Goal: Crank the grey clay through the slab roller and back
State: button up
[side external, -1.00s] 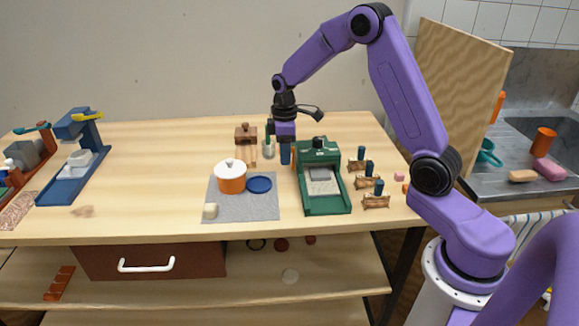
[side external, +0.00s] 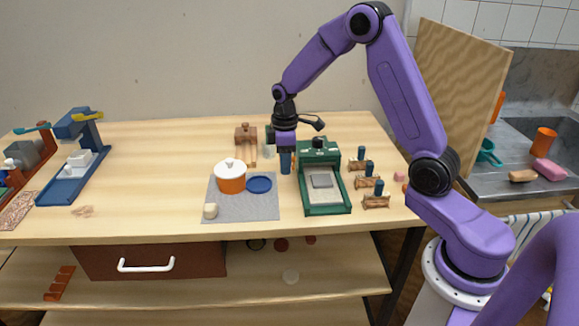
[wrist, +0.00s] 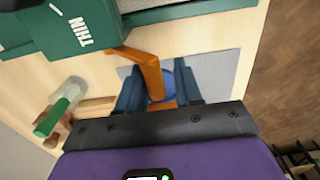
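The green slab roller (side external: 341,205) stands on the table in the side external view. A slab of grey clay (side external: 322,180) lies on its pale bed, in front of the green roller housing. The housing (wrist: 85,25) carries the word "THIN" in the wrist view. My gripper (side external: 286,168) points down at the left side of the roller. The handle is hidden behind the gripper in the side view.
An orange pot (side external: 232,185) and a blue dish (side external: 259,185) stand on a grey mat (side external: 250,210) to the left. A wooden mallet (side external: 246,136) lies behind. Several small stands with blue tops (side external: 376,200) line the right side. The left-middle table is clear.

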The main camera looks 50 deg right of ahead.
jog(key=shift+s+a+f, duration=0.4)
jog(key=shift+f, duration=0.1)
jog(key=shift+w+d, duration=0.2)
jog(key=shift+d, duration=0.05)
jog(key=shift+r, duration=0.55)
notch_tip(320, 180, up, 6)
